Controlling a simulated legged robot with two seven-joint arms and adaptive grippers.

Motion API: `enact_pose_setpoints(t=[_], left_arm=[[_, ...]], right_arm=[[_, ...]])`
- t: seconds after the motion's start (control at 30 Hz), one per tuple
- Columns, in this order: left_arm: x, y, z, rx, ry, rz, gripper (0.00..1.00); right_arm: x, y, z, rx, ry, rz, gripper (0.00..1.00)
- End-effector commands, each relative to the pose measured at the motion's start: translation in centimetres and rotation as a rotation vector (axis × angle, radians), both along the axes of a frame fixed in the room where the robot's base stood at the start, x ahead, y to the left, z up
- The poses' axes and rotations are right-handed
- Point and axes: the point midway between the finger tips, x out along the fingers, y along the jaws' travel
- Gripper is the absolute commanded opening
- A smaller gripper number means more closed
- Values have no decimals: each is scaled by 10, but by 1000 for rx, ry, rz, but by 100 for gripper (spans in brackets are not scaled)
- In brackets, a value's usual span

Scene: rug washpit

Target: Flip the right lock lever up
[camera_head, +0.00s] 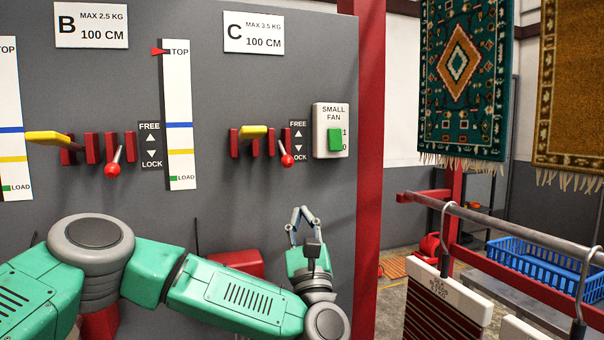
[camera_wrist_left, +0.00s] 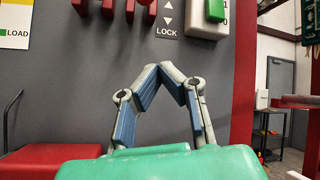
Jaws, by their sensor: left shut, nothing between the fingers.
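The right lock lever, under the C sign, has a red ball knob (camera_head: 287,160) on a short pale stem. The knob hangs low, beside the LOCK end of its FREE/LOCK label (camera_head: 299,141). That label's lower part also shows in the wrist view (camera_wrist_left: 168,18), where I cannot see the knob. My left gripper (camera_head: 301,211) points up in front of the grey panel, below the lever and apart from it. Its fingertips meet in the wrist view (camera_wrist_left: 160,70), with nothing between them. My right gripper is in neither view.
The left lock lever's red knob (camera_head: 112,170) also hangs low under B. Yellow handles (camera_head: 253,132) and red bars flank the levers. A small fan switch (camera_head: 334,139) sits right of the right lever. A red post (camera_head: 369,200) bounds the panel; a red box (camera_head: 235,262) is below.

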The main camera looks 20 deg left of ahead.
Motion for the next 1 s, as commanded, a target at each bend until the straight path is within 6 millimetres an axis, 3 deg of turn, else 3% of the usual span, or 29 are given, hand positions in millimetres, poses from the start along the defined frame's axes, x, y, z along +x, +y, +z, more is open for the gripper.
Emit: enact_pose_setpoints(t=[0.37, 0.87, 1.0], left_arm=[[8, 0, 8, 8, 2, 1, 0], [73, 30, 66, 7, 3, 2, 0], [53, 28, 75, 6, 5, -3, 0]], right_arm=[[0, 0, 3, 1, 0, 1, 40], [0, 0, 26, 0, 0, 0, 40], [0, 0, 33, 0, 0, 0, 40]])
